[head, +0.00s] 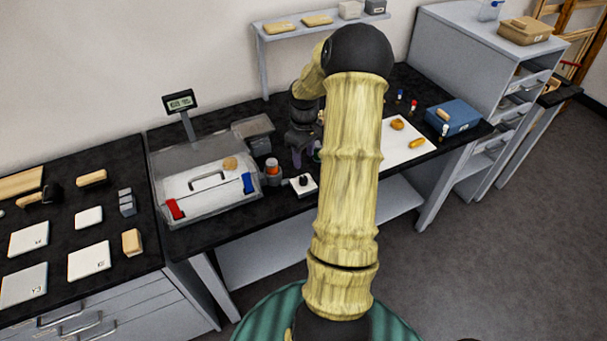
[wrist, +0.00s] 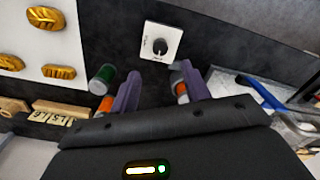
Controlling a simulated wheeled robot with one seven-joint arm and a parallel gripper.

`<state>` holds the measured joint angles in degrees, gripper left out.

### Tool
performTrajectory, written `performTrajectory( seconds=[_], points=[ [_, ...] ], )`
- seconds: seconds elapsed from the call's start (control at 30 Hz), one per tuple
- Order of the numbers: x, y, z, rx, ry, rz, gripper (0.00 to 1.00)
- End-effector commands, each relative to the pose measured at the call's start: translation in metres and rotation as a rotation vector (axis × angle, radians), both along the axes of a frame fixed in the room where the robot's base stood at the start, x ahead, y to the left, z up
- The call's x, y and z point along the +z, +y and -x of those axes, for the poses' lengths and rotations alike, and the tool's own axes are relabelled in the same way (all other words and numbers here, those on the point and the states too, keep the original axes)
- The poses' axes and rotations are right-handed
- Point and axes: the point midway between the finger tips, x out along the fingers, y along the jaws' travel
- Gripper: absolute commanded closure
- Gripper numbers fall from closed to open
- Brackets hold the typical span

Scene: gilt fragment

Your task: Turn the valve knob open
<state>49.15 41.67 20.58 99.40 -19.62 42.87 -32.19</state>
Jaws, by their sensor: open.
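The valve knob (head: 303,181) is a small black dial on a white square plate, on the black bench right of the clear-lidded box. In the wrist view the knob (wrist: 160,47) shows whole, with a pale pointer mark on it. My gripper (head: 306,155) hangs over the bench just behind the knob in the head view, partly hidden by my arm. In the wrist view my gripper (wrist: 160,70) has its two purple fingers spread apart with nothing between them. The knob lies beyond the fingertips, roughly centred on the gap, and is not touched.
The clear-lidded box (head: 205,186) with red and blue latches stands left of the knob. A small jar (head: 272,168) stands between them. A white sheet (wrist: 38,42) with gold pieces lies at the left in the wrist view. Small green-and-orange cylinders (wrist: 103,76) show beside the fingers.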

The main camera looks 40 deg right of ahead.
Motion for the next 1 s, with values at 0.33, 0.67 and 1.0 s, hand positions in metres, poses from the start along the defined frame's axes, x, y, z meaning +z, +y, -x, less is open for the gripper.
performTrajectory(
  seconds=[0.33,0.67,1.0],
  points=[
    [-0.062,0.002,0.001,0.002,0.004,-0.003,0.53],
    [-0.093,0.000,0.001,-0.001,0.001,0.000,0.53],
    [-0.093,0.001,0.000,0.001,0.000,0.000,0.75]
  ],
)
